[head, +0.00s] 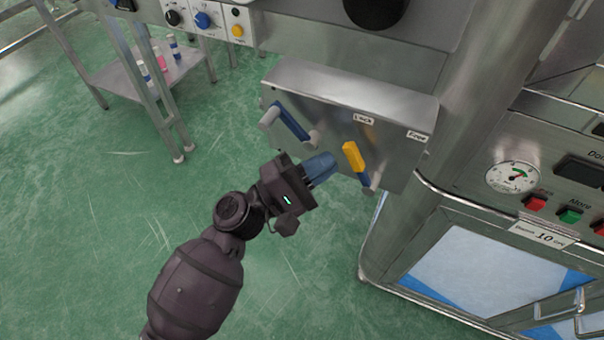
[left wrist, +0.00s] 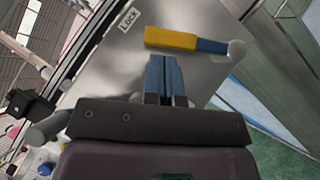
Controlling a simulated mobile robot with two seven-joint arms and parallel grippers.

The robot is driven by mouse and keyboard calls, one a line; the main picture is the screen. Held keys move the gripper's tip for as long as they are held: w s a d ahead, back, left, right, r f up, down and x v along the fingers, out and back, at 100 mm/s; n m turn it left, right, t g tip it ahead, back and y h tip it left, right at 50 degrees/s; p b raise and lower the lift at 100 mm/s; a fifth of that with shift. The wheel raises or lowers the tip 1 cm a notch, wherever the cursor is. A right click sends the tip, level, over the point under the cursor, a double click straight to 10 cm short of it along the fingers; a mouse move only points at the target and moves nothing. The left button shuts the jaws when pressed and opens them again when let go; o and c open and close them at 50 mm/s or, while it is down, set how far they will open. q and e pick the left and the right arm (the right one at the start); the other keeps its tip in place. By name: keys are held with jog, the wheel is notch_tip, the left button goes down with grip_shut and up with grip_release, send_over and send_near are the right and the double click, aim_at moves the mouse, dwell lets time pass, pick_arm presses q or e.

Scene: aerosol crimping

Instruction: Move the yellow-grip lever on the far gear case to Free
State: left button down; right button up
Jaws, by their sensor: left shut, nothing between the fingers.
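The grey metal gear case (head: 300,80) has a lever with a yellow grip (head: 353,157) on a blue arm, its pivot at the lower end. The lever points up and slightly left, nearer the Lock label (head: 363,119) than the Free label (head: 417,136). My left gripper (head: 322,167) is shut and empty, just left of the lever. In the left wrist view, the blue-grey fingertips (left wrist: 165,62) lie close beside the yellow grip (left wrist: 170,38); I cannot tell whether they touch. The Lock label also shows there (left wrist: 128,20). My right gripper is not in view.
A second lever (head: 290,122), blue with grey ends, sits left on the same case. A steel machine with a gauge (head: 511,177) and coloured buttons stands to the right. A low steel table (head: 125,75) is at the upper left. Green floor (head: 100,200) is open at left.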

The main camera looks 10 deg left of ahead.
pick_arm(q)
jog(key=shift+w+d+r, duration=0.25)
jog(key=shift+w+d, duration=0.05)
jog(key=shift+d, duration=0.25)
